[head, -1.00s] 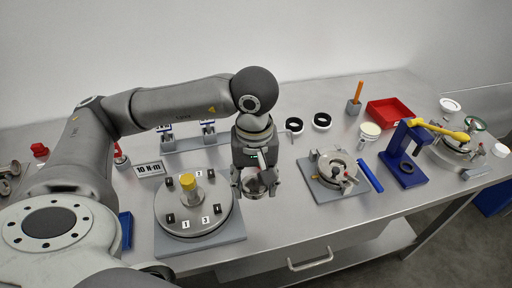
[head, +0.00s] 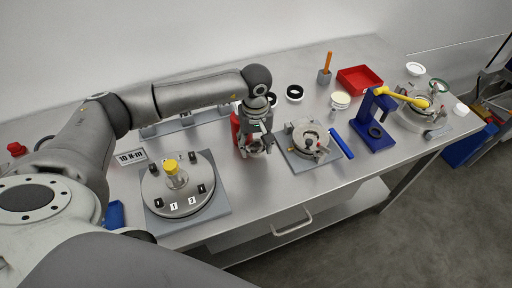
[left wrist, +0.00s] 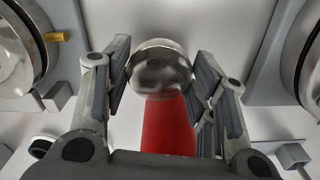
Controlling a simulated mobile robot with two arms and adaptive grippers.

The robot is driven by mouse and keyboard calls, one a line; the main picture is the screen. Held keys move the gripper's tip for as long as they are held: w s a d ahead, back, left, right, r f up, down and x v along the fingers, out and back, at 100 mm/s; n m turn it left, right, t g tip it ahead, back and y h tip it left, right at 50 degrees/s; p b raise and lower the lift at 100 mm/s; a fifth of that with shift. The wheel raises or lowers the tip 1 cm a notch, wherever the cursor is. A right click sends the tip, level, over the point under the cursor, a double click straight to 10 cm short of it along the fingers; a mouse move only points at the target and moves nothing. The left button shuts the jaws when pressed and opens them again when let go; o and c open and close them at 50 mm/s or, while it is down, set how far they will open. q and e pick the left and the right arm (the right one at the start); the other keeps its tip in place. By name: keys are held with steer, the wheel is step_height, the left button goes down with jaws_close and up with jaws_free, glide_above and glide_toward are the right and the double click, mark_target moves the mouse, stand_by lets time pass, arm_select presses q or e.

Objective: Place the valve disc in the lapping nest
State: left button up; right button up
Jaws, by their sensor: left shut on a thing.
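My left gripper (head: 259,148) is shut on a shiny round metal piece, which I take for the valve disc (left wrist: 160,66); the disc sits between the fingertips in the left wrist view. The gripper hangs over the bench between two fixtures. To its right is a grey plate with a round steel fixture (head: 310,140) that has a small orange handle. I cannot tell for sure which fixture is the lapping nest. My right gripper is out of view.
A red upright object (head: 236,128) stands close behind the gripper and also shows in the left wrist view (left wrist: 168,128). Bare bench lies in front of the gripper.

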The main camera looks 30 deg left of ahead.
mark_target(256, 145)
arm_select(q)
steer(key=shift+w+f, duration=0.2)
steer(key=shift+f+p, duration=0.95)
steer(key=shift+p, duration=0.05)
steer(key=shift+f, duration=0.55)
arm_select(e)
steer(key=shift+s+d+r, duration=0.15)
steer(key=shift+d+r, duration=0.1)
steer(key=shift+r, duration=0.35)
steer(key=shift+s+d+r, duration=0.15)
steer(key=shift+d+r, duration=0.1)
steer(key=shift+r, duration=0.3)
arm_select(q)
steer(key=shift+f, duration=0.2)
steer(key=o, duration=1.3)
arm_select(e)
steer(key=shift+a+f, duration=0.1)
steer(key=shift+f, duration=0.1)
arm_select(q)
steer(key=shift+r, duration=0.1)
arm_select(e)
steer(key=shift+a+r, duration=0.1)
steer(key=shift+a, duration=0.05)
